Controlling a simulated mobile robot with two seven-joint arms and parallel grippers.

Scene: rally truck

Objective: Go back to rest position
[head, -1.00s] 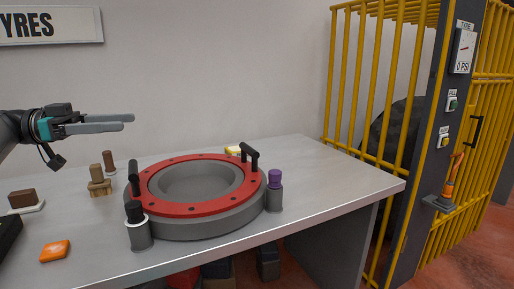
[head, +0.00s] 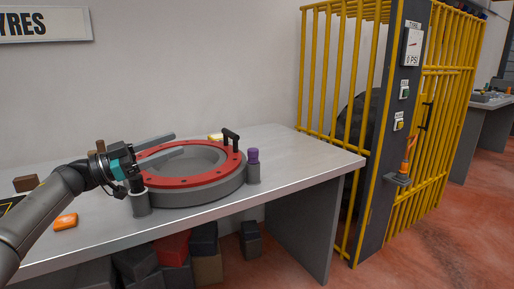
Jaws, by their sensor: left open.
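My left gripper (head: 168,146) is open and empty. Its arm comes in from the left, and its two grey fingers point right over the left part of the red-and-grey ring (head: 190,190) on the workbench (head: 290,160). The wrist and fingers hide the ring's left handle and part of its rim. I cannot tell whether the fingers touch the ring. My right gripper is not in view.
A purple-topped cylinder (head: 253,168) stands right of the ring, and a grey cylinder (head: 140,203) stands front left. An orange block (head: 66,221) lies on the bench. Boxes (head: 205,240) sit underneath. A yellow cage (head: 345,70) stands right; red floor (head: 415,235) is open.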

